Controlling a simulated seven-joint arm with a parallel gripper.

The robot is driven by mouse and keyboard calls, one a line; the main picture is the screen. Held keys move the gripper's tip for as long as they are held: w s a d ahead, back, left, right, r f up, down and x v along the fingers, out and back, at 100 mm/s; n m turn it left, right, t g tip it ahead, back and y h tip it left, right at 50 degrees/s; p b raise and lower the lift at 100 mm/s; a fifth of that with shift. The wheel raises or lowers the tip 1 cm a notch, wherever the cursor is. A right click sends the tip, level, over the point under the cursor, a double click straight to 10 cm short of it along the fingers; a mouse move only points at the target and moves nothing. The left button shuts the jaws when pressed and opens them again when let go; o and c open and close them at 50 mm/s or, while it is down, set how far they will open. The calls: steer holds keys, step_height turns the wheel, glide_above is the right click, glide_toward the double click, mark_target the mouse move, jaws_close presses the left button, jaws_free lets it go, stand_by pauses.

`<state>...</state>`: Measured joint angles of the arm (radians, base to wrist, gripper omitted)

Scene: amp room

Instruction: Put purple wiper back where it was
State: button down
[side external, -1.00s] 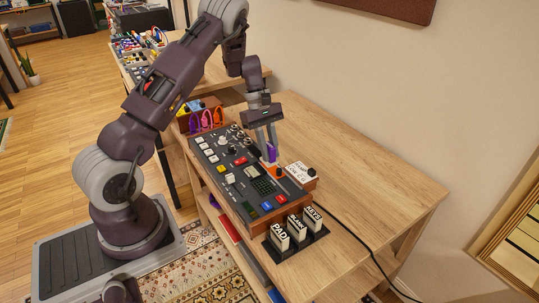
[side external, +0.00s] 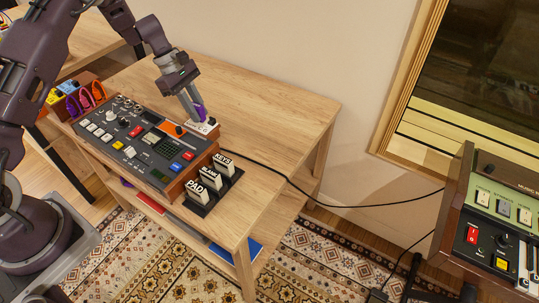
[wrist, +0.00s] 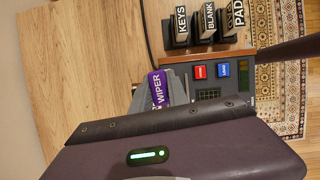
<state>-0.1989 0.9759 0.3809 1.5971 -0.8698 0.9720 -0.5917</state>
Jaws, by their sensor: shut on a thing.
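The purple wiper (wrist: 159,88), with WIPER in white letters, is between the fingers of my gripper (wrist: 152,98) in the wrist view. In the side external view, the purple wiper (side external: 200,112) shows at the fingertips of my gripper (side external: 196,116), which points down at the back right of the dark console (side external: 130,135). It appears just over a white labelled card (side external: 208,127); I cannot tell whether it touches. A rack (side external: 62,110) with yellow, blue, purple and orange pieces stands at the console's left end.
KEYS, BLANK and PAD blocks (side external: 210,180) stand on a dark holder at the console's right end. A black cable (side external: 290,182) runs off the wooden table (side external: 265,105). The table behind the console is clear. Another device (side external: 500,225) stands at the far right.

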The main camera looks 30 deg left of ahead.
steer(key=w+d+f+n, duration=0.1)
steer(key=w+d, duration=0.2)
steer(key=d, duration=0.4)
steer(key=w+d+n+t, duration=0.1)
steer(key=w+d, duration=0.2)
steer(key=d, duration=0.4)
steer(key=w+d+f+n, duration=0.1)
steer(key=w+d, duration=0.2)
steer(key=d, duration=0.3)
steer(key=shift+y, duration=0.3)
steer(key=f, duration=0.9)
steer(key=shift+w+d, duration=0.1)
steer(key=shift+d, duration=0.2)
steer(key=shift+f, duration=0.25)
steer(key=shift+f, duration=0.1)
steer(key=c, duration=1.3)
jaws_free()
